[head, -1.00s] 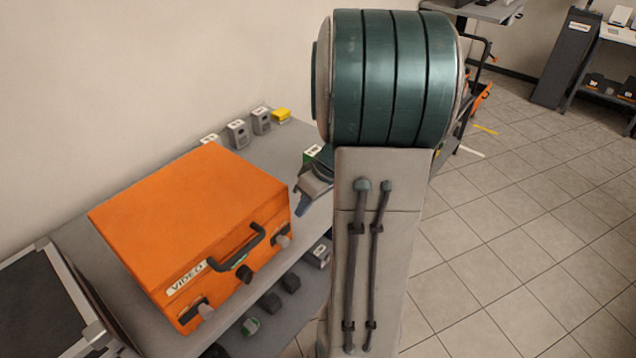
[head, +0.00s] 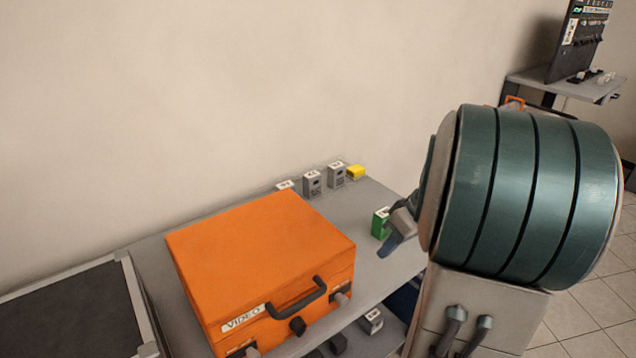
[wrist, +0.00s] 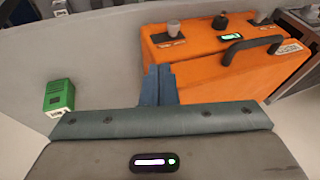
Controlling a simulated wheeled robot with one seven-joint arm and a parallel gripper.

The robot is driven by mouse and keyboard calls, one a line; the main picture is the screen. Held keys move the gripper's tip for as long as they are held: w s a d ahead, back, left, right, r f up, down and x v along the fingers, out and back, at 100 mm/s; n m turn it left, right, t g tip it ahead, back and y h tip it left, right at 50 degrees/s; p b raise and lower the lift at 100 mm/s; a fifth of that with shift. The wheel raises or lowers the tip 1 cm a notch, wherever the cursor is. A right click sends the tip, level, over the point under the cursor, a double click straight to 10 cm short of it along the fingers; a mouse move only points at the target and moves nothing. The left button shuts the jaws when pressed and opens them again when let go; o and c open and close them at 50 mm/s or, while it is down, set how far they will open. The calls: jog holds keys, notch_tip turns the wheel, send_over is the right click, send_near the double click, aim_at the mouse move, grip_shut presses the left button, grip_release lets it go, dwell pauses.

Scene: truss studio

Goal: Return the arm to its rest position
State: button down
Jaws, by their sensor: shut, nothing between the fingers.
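My gripper (wrist: 159,84) shows in the wrist view with its blue fingers together and nothing between them. It also shows in the head view (head: 389,247), at the left of my large green-banded arm joint. In the head view it is above the right part of the grey table (head: 225,212), to the right of the orange VIDEO case (head: 262,252). Part of my arm is hidden behind the joint. In the wrist view the orange case (wrist: 210,70) lies just beyond the fingertips; whether they touch it I cannot tell.
A green box (head: 379,222) stands close to my gripper. Grey boxes (head: 312,183) and a yellow block (head: 355,171) stand along the wall. A dark-topped case (head: 75,310) is at the left. A lower shelf holds small items. Tiled floor (head: 560,335) shows at the right.

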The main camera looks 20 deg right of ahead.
jog(key=s+a+m+h, duration=0.2)
jog(key=s+a, duration=0.2)
jog(key=a, duration=0.4)
jog(key=s+a+m+h, duration=0.2)
jog(key=s+a, duration=0.2)
jog(key=a, duration=0.5)
jog(key=shift+s+a+r+h, duration=0.25)
jog(key=shift+s+r+h, duration=0.05)
jog(key=shift+s+r, duration=0.1)
